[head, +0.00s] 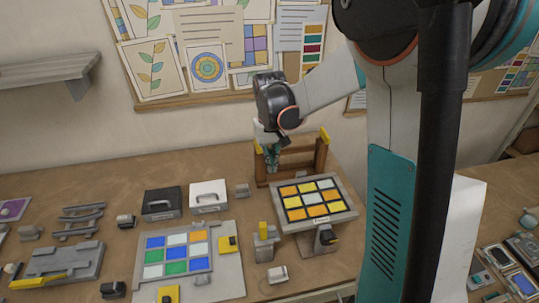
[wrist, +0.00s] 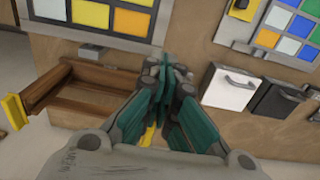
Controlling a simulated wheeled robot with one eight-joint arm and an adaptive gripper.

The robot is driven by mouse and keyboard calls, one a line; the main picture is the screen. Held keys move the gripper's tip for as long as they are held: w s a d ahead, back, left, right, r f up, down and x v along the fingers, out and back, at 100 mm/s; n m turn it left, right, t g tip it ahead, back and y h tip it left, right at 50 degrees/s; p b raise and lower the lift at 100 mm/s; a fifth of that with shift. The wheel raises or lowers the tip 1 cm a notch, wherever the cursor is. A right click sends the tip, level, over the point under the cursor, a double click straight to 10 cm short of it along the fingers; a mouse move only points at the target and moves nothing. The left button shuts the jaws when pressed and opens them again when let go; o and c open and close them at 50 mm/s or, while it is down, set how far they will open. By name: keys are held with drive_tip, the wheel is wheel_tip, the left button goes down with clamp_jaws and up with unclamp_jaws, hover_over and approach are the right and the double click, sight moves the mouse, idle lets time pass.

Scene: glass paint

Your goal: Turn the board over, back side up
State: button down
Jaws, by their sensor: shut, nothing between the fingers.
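A grey-framed board (head: 313,199) with yellow, orange and white squares rests on a raised stand at the right, coloured face up. Part of it shows at the upper left of the wrist view (wrist: 92,15). My gripper (head: 272,168) is beyond the board and to its left, apart from it, by a brown wooden frame with yellow ends (head: 320,158). In the wrist view my gripper (wrist: 168,72) has its teal fingers together with nothing between them. The wooden frame (wrist: 85,92) lies left of the fingers there. The underside of the board is hidden.
A flat panel with blue, green, white and orange squares (head: 229,284) lies to the left. A white box (head: 209,196) and a black box (head: 161,203) stand behind it. A grey clamp with a yellow top (head: 264,243) stands beside the board. A wall with pinned sheets closes the back.

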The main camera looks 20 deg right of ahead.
sight(272, 187)
wheel_tip(272, 187, down, 9)
drive_tip(key=shift+d+r+b, duration=0.1)
drive_tip(key=shift+r+b, duration=0.1)
drive_tip(key=shift+b, duration=0.25)
drive_tip(key=shift+f, duration=0.1)
